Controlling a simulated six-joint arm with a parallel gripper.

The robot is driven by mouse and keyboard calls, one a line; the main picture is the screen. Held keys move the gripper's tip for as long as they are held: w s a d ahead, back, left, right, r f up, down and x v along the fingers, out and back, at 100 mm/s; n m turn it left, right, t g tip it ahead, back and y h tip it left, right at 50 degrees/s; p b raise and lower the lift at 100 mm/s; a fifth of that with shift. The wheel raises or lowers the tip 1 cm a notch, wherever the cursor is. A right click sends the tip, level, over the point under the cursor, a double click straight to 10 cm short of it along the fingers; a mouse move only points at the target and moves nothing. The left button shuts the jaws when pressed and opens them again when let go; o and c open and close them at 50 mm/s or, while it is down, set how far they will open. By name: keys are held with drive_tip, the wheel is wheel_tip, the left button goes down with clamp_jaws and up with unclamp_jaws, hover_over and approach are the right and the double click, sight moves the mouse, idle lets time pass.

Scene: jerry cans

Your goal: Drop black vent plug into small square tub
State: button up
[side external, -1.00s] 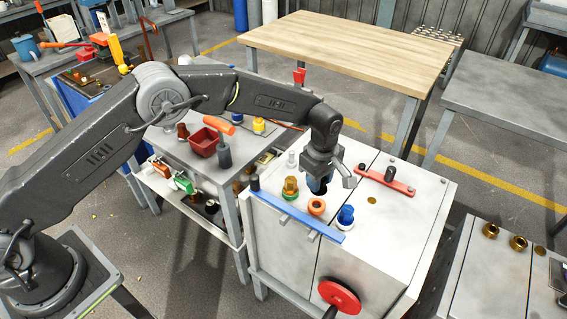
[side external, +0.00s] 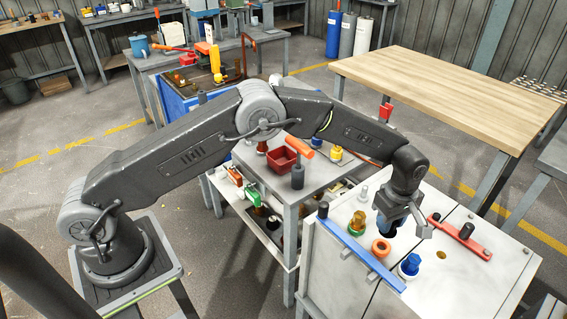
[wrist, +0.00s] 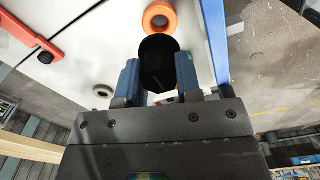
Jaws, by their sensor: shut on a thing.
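The black vent plug (wrist: 158,58) shows in the wrist view as a plain black rounded shape between the two blue fingers of my gripper (wrist: 158,76). My gripper is shut on it. In the side view my gripper (side external: 388,226) points down, low over the white cabinet top, just behind an orange ring. A dark patch shows under the fingers there; I cannot tell whether the plug is clear of the surface. The small square tub (side external: 276,160) is dark red and open. It stands on the grey side bench, left of my gripper and beneath my forearm.
On the cabinet (side external: 455,270) are the orange ring (side external: 381,249), a blue-capped fitting (side external: 409,266), a brass fitting (side external: 357,222), a blue bar (side external: 352,243) and a red bar (side external: 462,238). An orange-handled tool (side external: 300,152) and a dark cylinder (side external: 297,177) stand close by the tub.

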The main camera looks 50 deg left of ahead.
wheel_tip(320, 180, up, 13)
drive_tip(key=a, duration=4)
wheel_tip(320, 180, down, 11)
drive_tip(key=shift+a, duration=0.1)
drive_tip(key=o, duration=1.1)
